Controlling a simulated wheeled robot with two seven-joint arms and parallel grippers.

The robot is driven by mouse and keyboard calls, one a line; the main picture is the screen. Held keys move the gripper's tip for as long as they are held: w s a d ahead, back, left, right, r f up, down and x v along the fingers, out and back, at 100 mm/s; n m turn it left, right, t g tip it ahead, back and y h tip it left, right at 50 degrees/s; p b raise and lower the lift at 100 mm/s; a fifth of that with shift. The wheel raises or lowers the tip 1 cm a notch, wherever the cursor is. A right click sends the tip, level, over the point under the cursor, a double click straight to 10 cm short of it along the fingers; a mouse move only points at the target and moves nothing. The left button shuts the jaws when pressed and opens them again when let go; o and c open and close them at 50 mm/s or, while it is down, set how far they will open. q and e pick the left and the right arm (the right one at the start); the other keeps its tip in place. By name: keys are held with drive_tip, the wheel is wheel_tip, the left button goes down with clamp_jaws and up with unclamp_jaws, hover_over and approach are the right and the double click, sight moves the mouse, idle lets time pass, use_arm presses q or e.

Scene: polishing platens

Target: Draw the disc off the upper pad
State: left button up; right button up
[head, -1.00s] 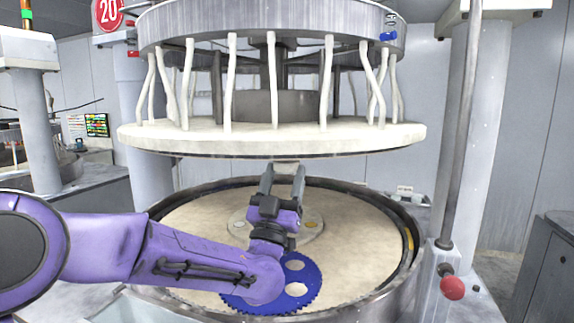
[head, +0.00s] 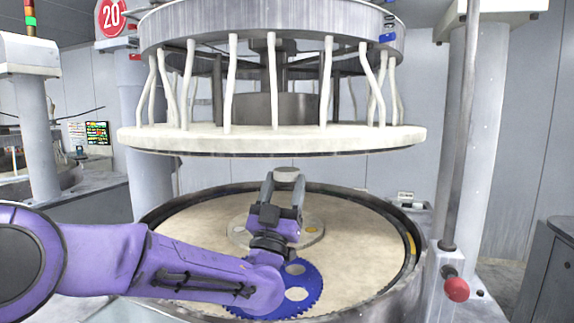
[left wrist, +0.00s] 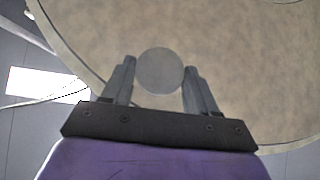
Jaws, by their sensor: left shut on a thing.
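My left gripper (head: 285,182) is shut on a small grey round disc (head: 286,174), held between its fingertips. The left wrist view, looking upward, shows the disc (left wrist: 160,71) between both fingers, with the tan underside of the upper pad (left wrist: 235,60) behind it. In the head view the upper pad (head: 275,138) hangs above, and the disc shows below its front rim with a visible gap. My right gripper is not in view.
The lower platen (head: 350,225) lies below in a raised metal rim. A blue toothed carrier (head: 300,290) and a pale carrier (head: 312,236) lie on it, partly hidden by my arm. A post with a red knob (head: 456,289) stands at the right.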

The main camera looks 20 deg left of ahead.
use_arm(q)
drive_tip(key=shift+f+b, duration=0.25)
drive_tip(key=shift+b, duration=0.05)
drive_tip(key=s+f, duration=0.3)
drive_tip(key=s, duration=1.1)
drive_tip(key=shift+a, duration=0.25)
idle(0.4)
